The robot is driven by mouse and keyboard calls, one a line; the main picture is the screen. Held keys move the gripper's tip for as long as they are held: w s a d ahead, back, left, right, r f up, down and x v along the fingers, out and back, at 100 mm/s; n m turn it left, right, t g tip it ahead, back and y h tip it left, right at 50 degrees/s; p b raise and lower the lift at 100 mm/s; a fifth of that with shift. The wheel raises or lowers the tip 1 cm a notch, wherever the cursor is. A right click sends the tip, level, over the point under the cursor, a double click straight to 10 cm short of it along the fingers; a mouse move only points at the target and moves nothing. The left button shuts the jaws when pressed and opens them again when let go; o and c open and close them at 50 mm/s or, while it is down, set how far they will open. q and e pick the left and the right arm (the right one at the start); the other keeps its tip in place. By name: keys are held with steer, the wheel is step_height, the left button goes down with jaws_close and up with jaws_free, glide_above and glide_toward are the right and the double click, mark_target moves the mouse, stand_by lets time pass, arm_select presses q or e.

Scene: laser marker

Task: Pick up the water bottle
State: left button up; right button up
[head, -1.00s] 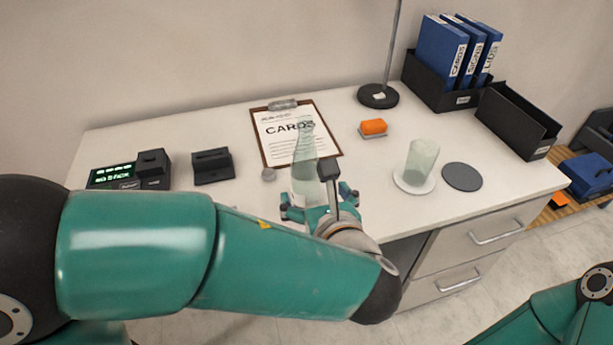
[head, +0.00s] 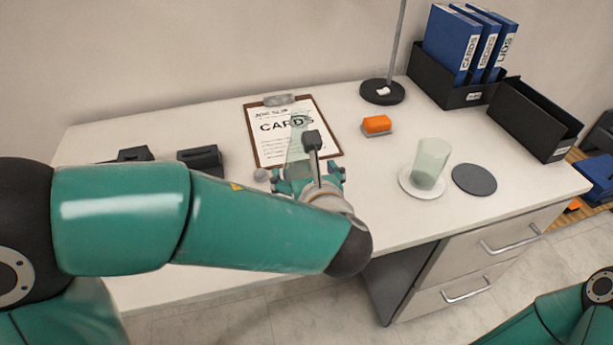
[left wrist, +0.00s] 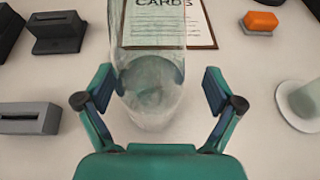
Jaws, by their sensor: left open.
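The water bottle (head: 298,145) is clear, greenish and upright on the desk, in front of the clipboard in the head view. Its lower part is hidden there by my left gripper (head: 308,183). In the left wrist view the bottle (left wrist: 148,75) stands between the two fingers of my left gripper (left wrist: 160,95). My right gripper is out of view; only part of that arm shows at the lower right of the head view.
A clipboard (head: 267,150) lies behind the bottle. A glass (head: 430,163) stands on a white coaster (head: 408,187), beside a dark coaster (head: 474,179). An orange sponge-like block (head: 377,124), a lamp base (head: 382,92) and a black holder (head: 201,161) are also on the desk (head: 400,230).

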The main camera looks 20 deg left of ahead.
arm_select(q)
steer(key=shift+s+a, duration=0.15)
steer(key=shift+a, duration=0.15)
steer(key=c, duration=1.7)
steer(key=shift+r, duration=0.1)
jaws_close()
steer(key=shift+r, duration=0.2)
